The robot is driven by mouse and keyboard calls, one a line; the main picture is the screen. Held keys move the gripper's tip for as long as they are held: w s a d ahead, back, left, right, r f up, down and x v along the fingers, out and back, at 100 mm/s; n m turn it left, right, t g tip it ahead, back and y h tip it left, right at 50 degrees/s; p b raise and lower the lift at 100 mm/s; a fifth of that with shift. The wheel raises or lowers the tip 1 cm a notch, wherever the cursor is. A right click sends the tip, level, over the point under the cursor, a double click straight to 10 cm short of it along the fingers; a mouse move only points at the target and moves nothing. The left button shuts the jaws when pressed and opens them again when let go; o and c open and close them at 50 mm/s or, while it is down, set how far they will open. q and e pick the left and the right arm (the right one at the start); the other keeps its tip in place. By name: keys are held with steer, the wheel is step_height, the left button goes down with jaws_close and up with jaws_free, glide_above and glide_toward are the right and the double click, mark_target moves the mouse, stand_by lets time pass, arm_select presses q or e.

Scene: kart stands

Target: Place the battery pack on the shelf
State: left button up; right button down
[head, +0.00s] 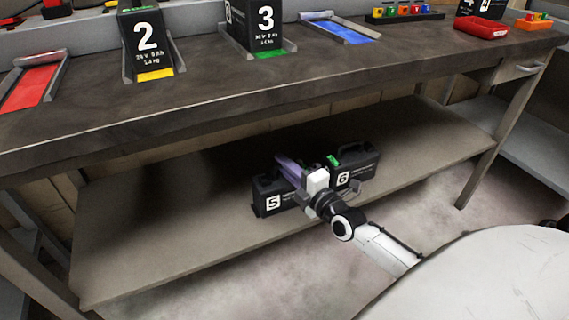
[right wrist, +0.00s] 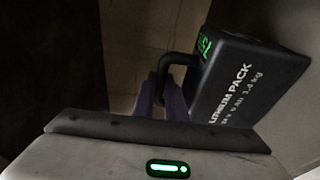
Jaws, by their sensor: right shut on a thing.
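Two black battery packs stand on the lower shelf (head: 150,235) under the bench: the pack marked 5 (head: 272,203) on the left and the pack marked 6 (head: 358,172) on the right. My right gripper (head: 287,166) reaches in from the front with its purple fingers at the handle side of pack 5, and its body hides part of that pack. In the right wrist view the fingers (right wrist: 168,98) are shut at the black handle of a pack lettered "Lithium Pack" (right wrist: 245,88); its number is out of sight. My left gripper is not in view.
On the bench top (head: 230,88) stand pack 2 (head: 146,38) and pack 3 (head: 262,25) in trays. A red tray (head: 32,88) and a blue tray (head: 345,30) are empty. The bench's front edge runs above my arm. The lower shelf is bare at left and right.

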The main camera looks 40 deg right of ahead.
steer(key=shift+w+r, duration=0.1)
steer(key=shift+r, duration=0.25)
steer(key=c, duration=2.2)
jaws_free()
steer(key=shift+f, duration=0.45)
steer(key=o, duration=0.4)
steer(key=shift+r, duration=0.15)
steer(key=shift+s, duration=0.5)
arm_select(q)
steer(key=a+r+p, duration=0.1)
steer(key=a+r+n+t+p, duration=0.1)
steer(key=p, duration=0.1)
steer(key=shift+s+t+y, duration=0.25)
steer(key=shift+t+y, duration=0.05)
arm_select(e)
steer(key=s, duration=1.1)
steer(key=shift+s+a, duration=0.15)
steer(key=shift+a, duration=0.25)
